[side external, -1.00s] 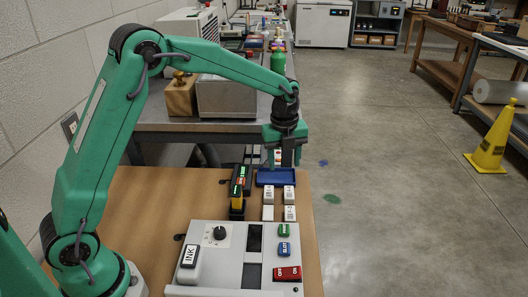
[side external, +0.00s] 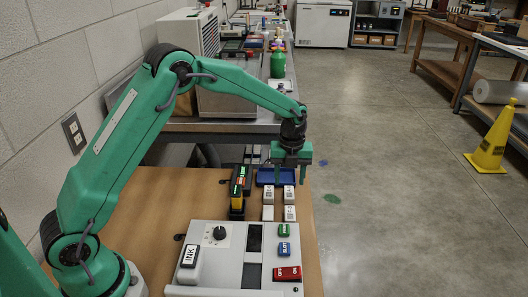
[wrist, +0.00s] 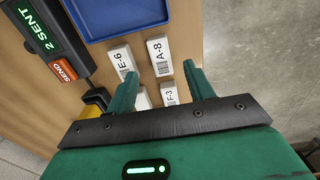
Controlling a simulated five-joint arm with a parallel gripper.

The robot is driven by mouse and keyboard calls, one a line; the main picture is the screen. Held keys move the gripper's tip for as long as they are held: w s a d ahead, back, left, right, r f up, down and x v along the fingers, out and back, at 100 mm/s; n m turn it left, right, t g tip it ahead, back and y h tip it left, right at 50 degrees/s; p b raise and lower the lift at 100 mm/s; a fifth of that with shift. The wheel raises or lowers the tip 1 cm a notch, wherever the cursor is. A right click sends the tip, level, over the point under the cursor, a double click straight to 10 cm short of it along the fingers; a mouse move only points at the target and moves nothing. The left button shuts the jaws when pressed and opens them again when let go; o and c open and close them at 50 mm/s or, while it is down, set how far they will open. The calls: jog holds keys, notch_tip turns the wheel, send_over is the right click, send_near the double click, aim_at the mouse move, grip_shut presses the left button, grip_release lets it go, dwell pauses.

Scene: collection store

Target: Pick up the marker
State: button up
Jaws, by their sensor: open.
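I cannot make out a pen-like marker. Several small white labelled blocks lie on the wooden bench in front of the blue tray. The block E-6 (wrist: 120,60) and the block A-8 (wrist: 160,56) show whole in the wrist view. The block F-3 (wrist: 169,93) is between my fingers in that picture, partly cut off by my gripper. Another white block (wrist: 143,98) is mostly hidden. My gripper (side external: 291,178) is open, its fingers pointing down over the area of the blocks and tray, holding nothing. It also shows in the wrist view (wrist: 158,74).
The blue tray (side external: 264,183) looks empty. A black unit reading "2 SENT" (wrist: 42,36) stands left of the blocks. A grey control panel (side external: 213,258) with a knob and an INK block (side external: 189,256) is nearer the camera. The bench's right edge is close to the blocks.

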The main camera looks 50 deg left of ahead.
aim_at(289, 192)
jog(key=shift+f, duration=2.6)
jog(key=shift+w, duration=0.1)
jog(key=c, duration=1)
jog(key=shift+c, duration=0.4)
jog(key=shift+r, duration=0.15)
jog(key=shift+r, duration=0.55)
jog(key=r, duration=0.3)
jog(key=shift+d+r, duration=0.1)
jog(key=shift+d, duration=0.25)
jog(key=s+d+r, duration=0.6)
jog(key=d, duration=0.3)
jog(key=shift+s+r, duration=0.2)
jog(key=shift+s, duration=0.1)
